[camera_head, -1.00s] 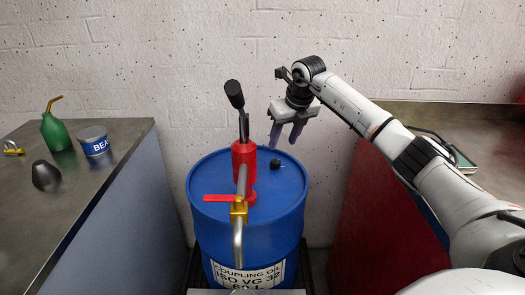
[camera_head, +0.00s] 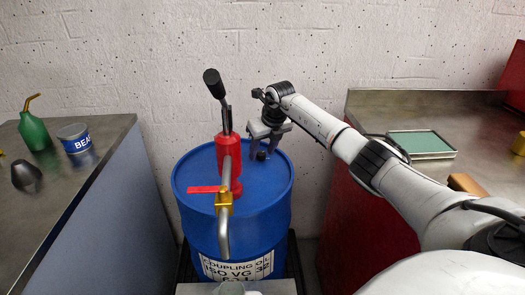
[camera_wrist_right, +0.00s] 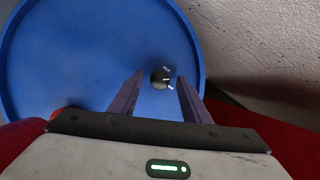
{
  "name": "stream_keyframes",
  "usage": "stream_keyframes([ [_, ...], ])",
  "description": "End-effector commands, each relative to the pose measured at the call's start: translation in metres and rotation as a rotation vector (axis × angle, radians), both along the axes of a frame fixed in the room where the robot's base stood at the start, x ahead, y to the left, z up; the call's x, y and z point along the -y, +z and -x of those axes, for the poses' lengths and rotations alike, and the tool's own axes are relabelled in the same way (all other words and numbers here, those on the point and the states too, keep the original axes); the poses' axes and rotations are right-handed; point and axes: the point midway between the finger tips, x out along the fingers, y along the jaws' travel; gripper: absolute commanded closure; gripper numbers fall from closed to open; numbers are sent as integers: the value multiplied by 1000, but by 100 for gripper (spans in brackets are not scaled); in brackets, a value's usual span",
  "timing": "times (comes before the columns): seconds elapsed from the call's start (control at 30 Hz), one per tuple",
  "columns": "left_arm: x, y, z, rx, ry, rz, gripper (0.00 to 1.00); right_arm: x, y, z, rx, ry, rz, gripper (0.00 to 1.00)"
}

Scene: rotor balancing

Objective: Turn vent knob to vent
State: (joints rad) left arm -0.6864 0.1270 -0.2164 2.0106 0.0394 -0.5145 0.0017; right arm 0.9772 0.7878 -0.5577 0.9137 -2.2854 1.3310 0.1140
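The vent knob (camera_head: 261,156) is a small dark knob on the top of the blue drum (camera_head: 190,185), right of the red pump. In the right wrist view the knob (camera_wrist_right: 161,77) shows small white marks and lies between and just beyond the two fingertips. My right gripper (camera_head: 264,152) points down over the knob with its fingers apart, one on either side. In the right wrist view the gripper (camera_wrist_right: 160,84) is open, and I see no clear contact with the knob.
The red pump (camera_head: 229,165) with its black-tipped lever (camera_head: 212,83) and bent spout (camera_head: 223,235) stands left of my gripper. A grey bench with a green oil can (camera_head: 34,132) and a tin (camera_head: 75,140) is at the left. A red cabinet (camera_head: 340,190) is at the right.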

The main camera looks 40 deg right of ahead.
Motion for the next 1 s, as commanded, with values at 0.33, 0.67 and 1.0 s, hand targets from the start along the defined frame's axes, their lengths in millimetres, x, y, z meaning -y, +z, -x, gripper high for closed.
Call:
stream_keyframes([
  [0.33, -1, 2, -2, 5, -2, -2, 69, 0, 1, 0, 0, -1, 0, 98],
  [0.67, -1, 12, 0, 1, -2, -6, 69, -1, 3, -1, 1, -99, 1, 98],
  [1.0, -3, 17, 6, -15, 4, -7, 69, -4, 3, -2, 0, -354, 2, 98],
])
